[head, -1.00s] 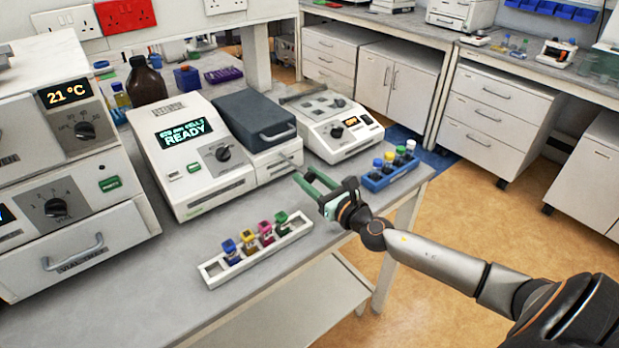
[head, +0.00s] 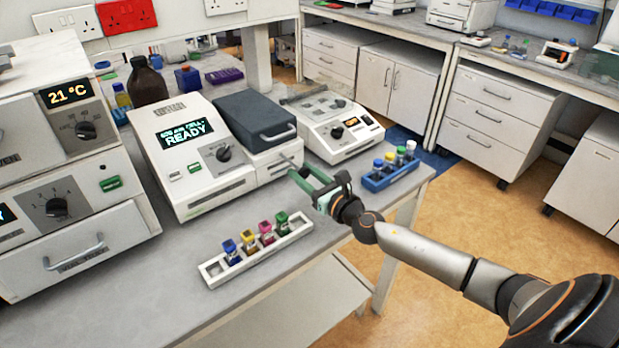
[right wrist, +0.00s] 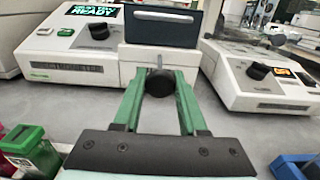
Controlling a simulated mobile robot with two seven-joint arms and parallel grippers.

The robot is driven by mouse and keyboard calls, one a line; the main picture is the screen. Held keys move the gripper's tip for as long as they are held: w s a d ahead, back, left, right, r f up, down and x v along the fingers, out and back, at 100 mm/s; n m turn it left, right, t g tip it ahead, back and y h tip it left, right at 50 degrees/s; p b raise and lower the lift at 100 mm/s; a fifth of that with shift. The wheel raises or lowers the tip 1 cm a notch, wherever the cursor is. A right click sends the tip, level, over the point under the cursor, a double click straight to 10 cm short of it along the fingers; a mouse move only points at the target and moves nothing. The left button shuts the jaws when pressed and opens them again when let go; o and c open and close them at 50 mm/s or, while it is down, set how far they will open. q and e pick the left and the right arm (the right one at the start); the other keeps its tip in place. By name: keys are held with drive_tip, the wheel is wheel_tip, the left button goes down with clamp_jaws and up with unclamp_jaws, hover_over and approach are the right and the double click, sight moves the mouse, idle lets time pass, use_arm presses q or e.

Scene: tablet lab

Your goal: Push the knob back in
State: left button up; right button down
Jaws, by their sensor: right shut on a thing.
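The spectrophotometer (head: 205,190), a white unit with a green "READY" display, stands on the bench. It also shows in the right wrist view (right wrist: 70,65). A black round knob (right wrist: 160,82) on a thin metal rod (right wrist: 159,61) sticks out from its front panel below the dark lid. My right gripper (head: 306,178) is at that front panel, and its green fingers are shut on the knob, one on each side, in the right wrist view (right wrist: 160,90). A gap of bare bench shows below the panel. In the head view the knob is mostly hidden by the fingers. My left gripper is not in view.
A white rack (head: 225,270) with several colored-cap cuvettes stands at the front of the bench. A blue rack (head: 378,185) with several vials is right of my gripper. Another white instrument (head: 345,145) stands behind it. An oven-like unit (head: 60,150) is at left.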

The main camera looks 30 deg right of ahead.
sight(280, 154)
drive_tip(key=w, duration=0.5)
drive_tip(key=shift+w+a+b, duration=0.2)
drive_tip(key=shift+w+b, duration=0.05)
drive_tip(key=shift+b, duration=0.05)
drive_tip(key=shift+r, duration=0.1)
drive_tip(key=c, duration=0.9)
unclamp_jaws()
drive_tip(key=shift+o, duration=1.3)
drive_tip(key=shift+w, duration=0.2)
drive_tip(key=shift+o, duration=0.9)
drive_tip(key=shift+s, duration=0.1)
